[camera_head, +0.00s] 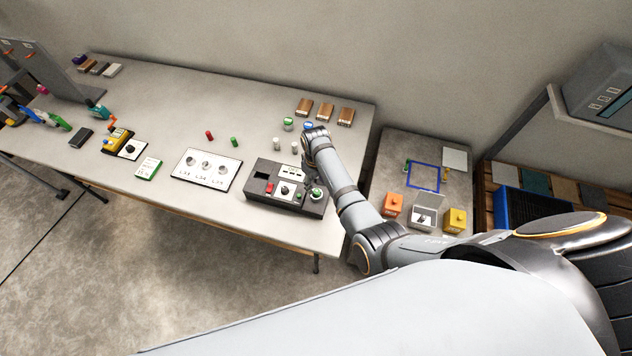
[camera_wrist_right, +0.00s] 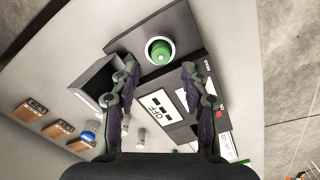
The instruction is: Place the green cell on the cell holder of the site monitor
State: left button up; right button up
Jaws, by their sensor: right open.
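The site monitor (camera_head: 261,187) is a dark box near the table's front right edge, with a dial and a red piece on top. A round green piece with a pale rim, which looks like the green cell (camera_head: 316,193), sits on the monitor's right end. In the wrist view the green cell (camera_wrist_right: 160,52) looks upright on a dark square block, the holder (camera_wrist_right: 183,28). My right gripper (camera_wrist_right: 158,74) is open, its fingers apart with the green cell just beyond and between the tips. My left gripper is out of view.
Round green-topped and blue-topped pieces (camera_head: 288,124) stand behind the monitor, near wooden blocks (camera_head: 325,112). A lower side table (camera_head: 396,165) holds orange and yellow boxes.

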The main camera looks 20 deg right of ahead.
notch_tip(320, 180, up, 4)
jog(key=shift+f+p, duration=0.15)
jog(key=shift+p, duration=0.7)
jog(key=shift+r+b, duration=0.35)
notch_tip(320, 180, up, 4)
send_over(316, 190)
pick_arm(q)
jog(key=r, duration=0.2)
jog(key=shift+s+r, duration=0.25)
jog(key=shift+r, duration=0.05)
pick_arm(e)
jog(key=shift+w+r, duration=0.1)
jog(key=shift+r, duration=0.1)
